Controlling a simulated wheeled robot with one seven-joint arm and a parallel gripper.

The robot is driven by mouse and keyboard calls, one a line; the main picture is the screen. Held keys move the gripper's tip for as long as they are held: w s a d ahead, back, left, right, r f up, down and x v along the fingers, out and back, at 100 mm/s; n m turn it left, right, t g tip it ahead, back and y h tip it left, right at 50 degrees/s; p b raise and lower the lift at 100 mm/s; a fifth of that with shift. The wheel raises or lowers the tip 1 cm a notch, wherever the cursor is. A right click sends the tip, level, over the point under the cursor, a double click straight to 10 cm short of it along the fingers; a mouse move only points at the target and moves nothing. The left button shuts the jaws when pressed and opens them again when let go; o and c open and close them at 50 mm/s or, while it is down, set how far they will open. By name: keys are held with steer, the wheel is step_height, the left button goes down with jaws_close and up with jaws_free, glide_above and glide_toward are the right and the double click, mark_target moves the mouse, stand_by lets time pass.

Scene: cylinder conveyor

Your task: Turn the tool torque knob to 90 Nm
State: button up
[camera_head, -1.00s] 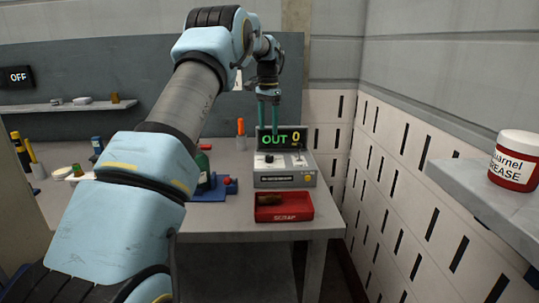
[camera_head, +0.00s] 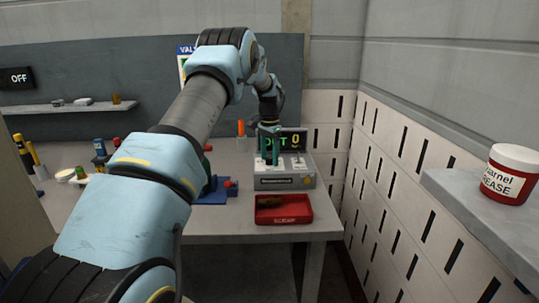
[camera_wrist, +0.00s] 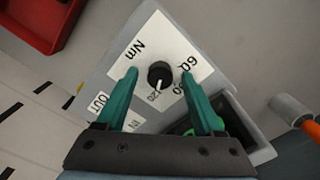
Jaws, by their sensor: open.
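The grey control box (camera_head: 285,183) stands on the table with a display (camera_head: 297,141) on top, partly covered by my gripper; a 0 shows. In the wrist view, the black torque knob (camera_wrist: 160,69) sits on a white plate (camera_wrist: 145,40) marked Nm, with 60 and 120 legible and a partly covered mark between them. The knob's white pointer (camera_wrist: 157,86) points towards the 120 mark. My gripper (camera_head: 269,162) is above the box, pointing down. Its green fingers are open, one on either side of the knob (camera_wrist: 159,74), with visible gaps.
A red scrap tray (camera_head: 283,217) holding a brown piece lies in front of the box. A blue fixture (camera_head: 213,193) stands left of it. An orange-handled item (camera_head: 241,129) is behind. The slotted wall (camera_head: 385,190) closes the right side.

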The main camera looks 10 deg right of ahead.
jaws_close()
stand_by(0.5)
